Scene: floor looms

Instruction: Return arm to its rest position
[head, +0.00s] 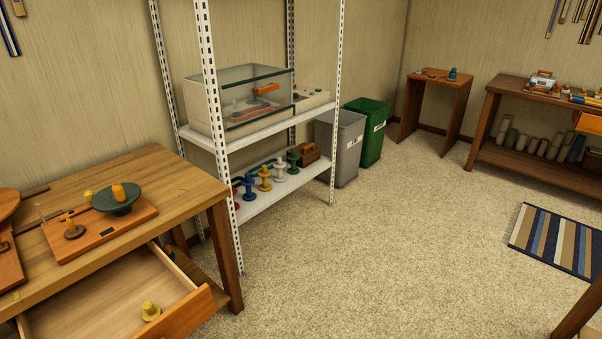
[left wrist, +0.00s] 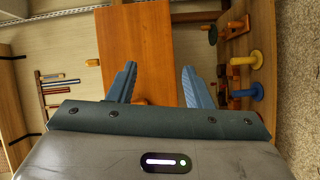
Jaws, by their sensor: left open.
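My left gripper (left wrist: 160,70) shows in the left wrist view with its two blue-grey fingers spread apart. Nothing is held between them. An orange-brown wooden panel (left wrist: 145,45) lies beyond the fingers, apparently some way off. Neither of my grippers shows in the head view, and my right gripper is in no frame.
In the head view, a wooden workbench (head: 185,185) with an open drawer (head: 190,318) stands at left. A white metal shelf (head: 265,205) carries several coloured spools. Grey (head: 348,155) and green (head: 372,135) bins stand behind. The carpet (head: 400,240) is clear up to a striped rug (head: 560,240).

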